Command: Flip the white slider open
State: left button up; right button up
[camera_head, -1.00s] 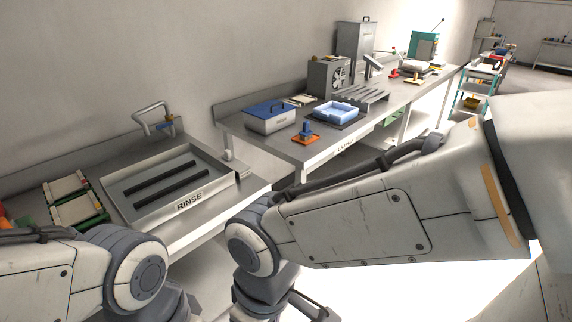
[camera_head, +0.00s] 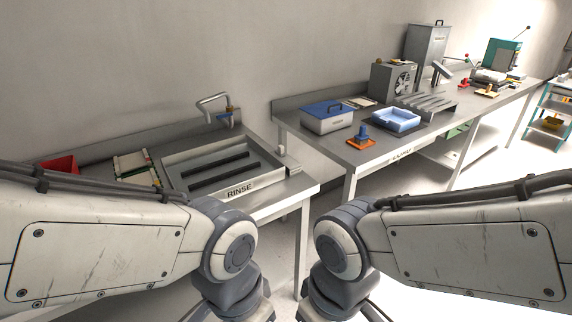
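I cannot pick out a white slider with certainty. A small white fitting (camera_head: 281,149) stands at the right end of the sink bench; its details are too small to tell. The sink unit marked RINSE (camera_head: 240,190) has a grey basin with two dark bars across it. My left arm comes in from the left and my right arm from the right, both bent down in front of the benches. Both grippers are below the bottom edge of the picture, so their fingers are hidden.
A tap (camera_head: 215,107) stands behind the basin. On the right bench (camera_head: 350,152) are a blue-lidded box (camera_head: 326,117), a light blue tray (camera_head: 396,119), an orange-based blue piece (camera_head: 361,141) and a fan unit (camera_head: 393,82). A floor gap separates the benches.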

aim_at(280, 151)
jog(key=k, duration=0.65)
jog(key=u, duration=0.4)
jog(key=i, duration=1.15)
jog(key=z, duration=0.5)
jog(key=i, duration=0.55)
jog(key=z, duration=0.5)
